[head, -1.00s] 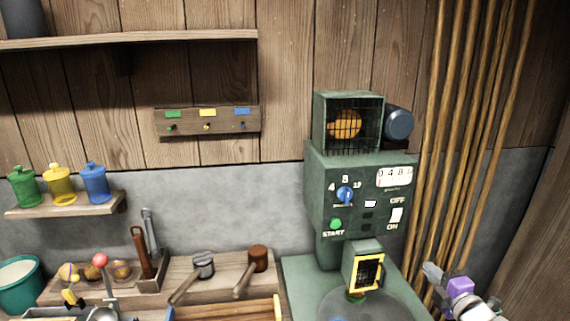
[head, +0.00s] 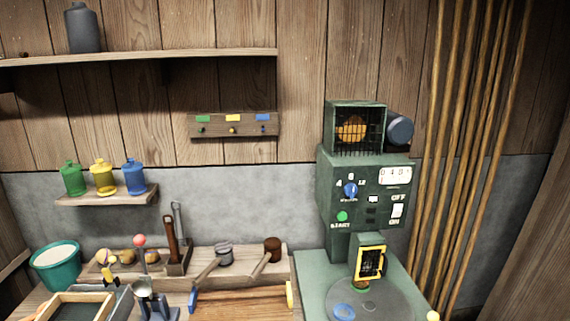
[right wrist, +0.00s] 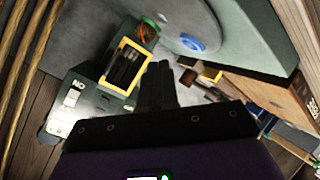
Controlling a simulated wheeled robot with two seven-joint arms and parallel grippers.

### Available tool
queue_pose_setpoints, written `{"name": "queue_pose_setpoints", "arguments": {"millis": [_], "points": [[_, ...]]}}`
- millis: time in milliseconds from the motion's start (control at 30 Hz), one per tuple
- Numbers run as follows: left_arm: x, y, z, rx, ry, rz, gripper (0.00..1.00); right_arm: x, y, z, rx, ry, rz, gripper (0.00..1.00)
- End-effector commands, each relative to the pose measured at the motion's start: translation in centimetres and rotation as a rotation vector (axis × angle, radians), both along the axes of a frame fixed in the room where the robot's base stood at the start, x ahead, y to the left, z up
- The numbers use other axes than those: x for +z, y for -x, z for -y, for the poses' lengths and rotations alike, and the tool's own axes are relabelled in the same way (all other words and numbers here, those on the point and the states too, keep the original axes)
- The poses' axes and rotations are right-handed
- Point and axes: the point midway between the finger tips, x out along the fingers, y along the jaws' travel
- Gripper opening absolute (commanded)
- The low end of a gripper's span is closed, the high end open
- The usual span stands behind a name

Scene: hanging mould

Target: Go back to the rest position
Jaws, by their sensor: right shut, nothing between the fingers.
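My right gripper (right wrist: 158,72) is shut and empty in the right wrist view, its dark fingers close together. Beyond it stands the green machine (head: 345,190), with a yellow-framed dark mesh window (head: 371,262) low on its front. The yellow frame also shows in the right wrist view (right wrist: 126,68), to the left of the fingers. Whether the fingers are clear of everything around them is hard to judge. In the head view the right gripper cannot be made out. My left gripper is in neither view.
A round grey plate (head: 385,300) with a blue disc (head: 345,312) lies below the machine. Wooden poles (head: 465,150) lean at the right. To the left are a workbench with hammers (head: 265,255), a teal bucket (head: 57,266) and a small shelf of coloured bottles (head: 103,178).

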Motion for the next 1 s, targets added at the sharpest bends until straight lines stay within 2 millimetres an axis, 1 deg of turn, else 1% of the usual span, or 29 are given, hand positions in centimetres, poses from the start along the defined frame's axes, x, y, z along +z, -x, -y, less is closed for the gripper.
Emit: {"name": "queue_pose_setpoints", "arguments": {"millis": [33, 67, 100, 133, 167, 200, 267, 300, 367, 400, 500, 533, 600, 667, 700, 800, 1000], "points": [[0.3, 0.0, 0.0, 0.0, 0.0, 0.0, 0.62, -2.9, 0.9, -1.8, -0.029, -0.089, -0.087, 0.0], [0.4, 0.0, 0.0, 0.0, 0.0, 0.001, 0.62, -4.7, 1.5, -2.9, -0.054, -0.148, -0.139, 0.0], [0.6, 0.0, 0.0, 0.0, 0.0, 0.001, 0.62, -7.0, 2.7, -4.4, -0.094, -0.228, -0.219, 0.0], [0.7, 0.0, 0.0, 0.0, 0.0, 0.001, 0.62, -8.8, 3.6, -5.6, -0.128, -0.288, -0.278, 0.0], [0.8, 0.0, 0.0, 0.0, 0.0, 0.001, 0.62, -10.5, 4.7, -6.8, -0.163, -0.346, -0.342, 0.0], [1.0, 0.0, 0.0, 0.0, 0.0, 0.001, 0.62, -12.6, 6.4, -8.3, -0.213, -0.418, -0.426, 0.0], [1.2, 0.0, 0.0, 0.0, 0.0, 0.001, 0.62, -15.5, 9.1, -10.7, -0.295, -0.518, -0.554, 0.0], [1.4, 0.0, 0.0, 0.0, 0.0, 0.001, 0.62, -17.2, 11.2, -12.3, -0.351, -0.577, -0.64, 0.0], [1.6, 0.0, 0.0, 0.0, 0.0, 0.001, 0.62, -19.3, 14.4, -14.5, -0.442, -0.656, -0.766, 0.0], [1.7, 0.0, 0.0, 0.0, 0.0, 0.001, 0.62, -20.4, 16.5, -15.8, -0.503, -0.699, -0.844, 0.0], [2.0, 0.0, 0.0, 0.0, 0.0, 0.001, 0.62, -22.2, 21.4, -18.5, -0.645, -0.777, -1.012, 0.0], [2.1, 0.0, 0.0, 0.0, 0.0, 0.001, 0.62, -22.6, 22.7, -19.2, -0.682, -0.792, -1.055, 0.0], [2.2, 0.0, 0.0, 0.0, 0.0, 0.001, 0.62, -23.0, 25.0, -20.4, -0.754, -0.817, -1.131, 0.0], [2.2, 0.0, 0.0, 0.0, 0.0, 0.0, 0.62, -23.3, 26.4, -21.1, -0.799, -0.83, -1.176, 0.0], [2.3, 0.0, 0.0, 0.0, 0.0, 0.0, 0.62, -23.3, 27.0, -21.3, -0.821, -0.836, -1.195, 0.0], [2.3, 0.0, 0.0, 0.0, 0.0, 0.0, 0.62, -23.4, 27.8, -21.7, -0.846, -0.843, -1.218, 0.0], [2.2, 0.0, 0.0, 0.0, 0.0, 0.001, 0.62, -23.4, 27.7, -21.7, -0.846, -0.842, -1.217, 0.0]]}}
